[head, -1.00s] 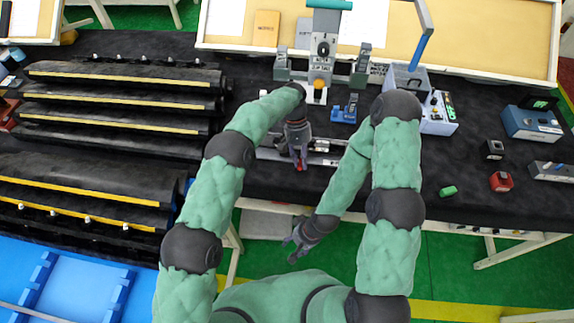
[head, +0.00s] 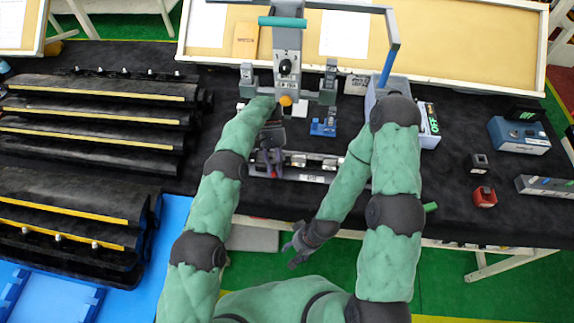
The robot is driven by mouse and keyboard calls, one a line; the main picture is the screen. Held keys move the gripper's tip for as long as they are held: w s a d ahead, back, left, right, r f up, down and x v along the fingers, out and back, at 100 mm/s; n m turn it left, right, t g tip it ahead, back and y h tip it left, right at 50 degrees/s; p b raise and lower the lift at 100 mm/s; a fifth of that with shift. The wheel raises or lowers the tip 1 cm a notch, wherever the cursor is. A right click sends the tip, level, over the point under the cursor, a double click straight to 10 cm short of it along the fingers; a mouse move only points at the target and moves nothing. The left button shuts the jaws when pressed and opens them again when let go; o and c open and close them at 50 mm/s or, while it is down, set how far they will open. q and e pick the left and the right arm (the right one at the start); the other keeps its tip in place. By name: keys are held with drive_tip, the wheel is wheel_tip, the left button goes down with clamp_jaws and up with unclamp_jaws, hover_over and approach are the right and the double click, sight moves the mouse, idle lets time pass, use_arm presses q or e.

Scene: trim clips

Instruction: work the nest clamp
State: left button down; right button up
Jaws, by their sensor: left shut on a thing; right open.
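The nest (head: 318,165) is a long, low metal fixture lying across the black bench top, partly hidden behind my arms. My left gripper (head: 270,166) is at its left part, pointing down, shut on what looks like the clamp's handle. The handle is almost wholly hidden by the fingers, so I cannot tell the clamp's position. My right gripper (head: 296,248) is open and empty, low in front of the bench edge, over the green floor.
A grey press with a teal bar (head: 282,21) stands behind the nest. A blue block (head: 323,127) sits beside it. Black trim strips (head: 95,115) fill the left.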

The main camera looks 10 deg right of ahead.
use_arm(q)
drive_tip(key=shift+w, duration=0.15)
use_arm(e)
drive_tip(key=shift+d+r, duration=0.15)
drive_tip(key=shift+d, duration=0.2)
use_arm(q)
drive_tip(key=c, duration=1)
unclamp_jaws()
drive_tip(key=shift+d, duration=0.1)
